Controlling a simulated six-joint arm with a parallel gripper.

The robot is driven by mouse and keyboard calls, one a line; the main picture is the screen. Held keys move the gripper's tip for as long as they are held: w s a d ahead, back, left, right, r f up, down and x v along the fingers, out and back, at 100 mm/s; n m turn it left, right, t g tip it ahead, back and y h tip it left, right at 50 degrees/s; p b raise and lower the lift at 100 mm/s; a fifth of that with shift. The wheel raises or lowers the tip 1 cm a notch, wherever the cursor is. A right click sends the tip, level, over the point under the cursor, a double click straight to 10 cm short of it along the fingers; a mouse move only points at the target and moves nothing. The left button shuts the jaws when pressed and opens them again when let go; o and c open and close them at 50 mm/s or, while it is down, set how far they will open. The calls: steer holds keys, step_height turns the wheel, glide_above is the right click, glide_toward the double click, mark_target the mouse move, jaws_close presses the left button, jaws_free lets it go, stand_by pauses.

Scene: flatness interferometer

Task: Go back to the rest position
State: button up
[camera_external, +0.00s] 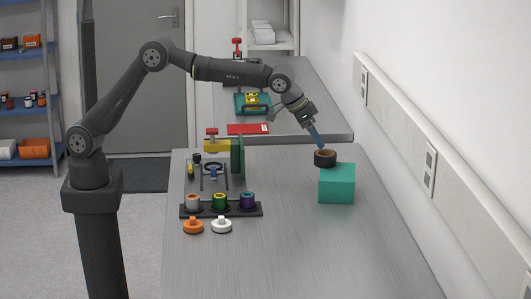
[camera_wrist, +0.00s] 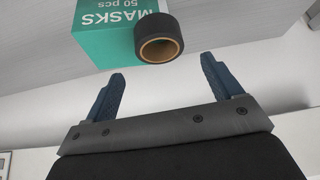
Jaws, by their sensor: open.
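My gripper (camera_external: 316,138) is at the right side of the table, just above a dark tape roll (camera_external: 325,162). In the wrist view my gripper (camera_wrist: 162,82) shows two blue fingers spread wide with nothing between them. The tape roll (camera_wrist: 159,46) lies beyond the fingertips, apart from them. In the external view it rests on top of the teal masks box (camera_external: 337,188); the box also shows in the wrist view (camera_wrist: 98,45). My arm reaches out across the table from the left.
A dark rack (camera_external: 221,214) with several coloured cylinders stands at the table's left. An orange knob (camera_external: 193,226) and a white knob (camera_external: 221,225) are in front of it. A green and yellow fixture (camera_external: 237,157) stands behind. A wall (camera_external: 415,140) borders the right. The table's front is clear.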

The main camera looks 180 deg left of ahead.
mark_target(326, 152)
steer(key=x, duration=0.7)
steer(key=shift+a, duration=0.2)
step_height(326, 152, up, 4)
steer(key=shift+d+f, duration=0.1)
steer(key=shift+f, duration=0.05)
steer(key=w+d+r, duration=0.7)
steer(key=w+d, duration=0.1)
steer(key=w+d+f+m+t, duration=0.2)
steer(key=w+d+f+m, duration=0.1)
steer(key=w+d, duration=1.1)
steer(key=w+d+f+m+t+h, duration=0.1)
steer(key=w+d+f+m, duration=0.3)
steer(key=w+d, duration=1)
steer(key=shift+w+f+t, duration=0.4)
steer(key=shift+w+f, duration=0.7)
steer(key=shift+w, duration=1.7)
steer(key=shift+d, duration=0.15)
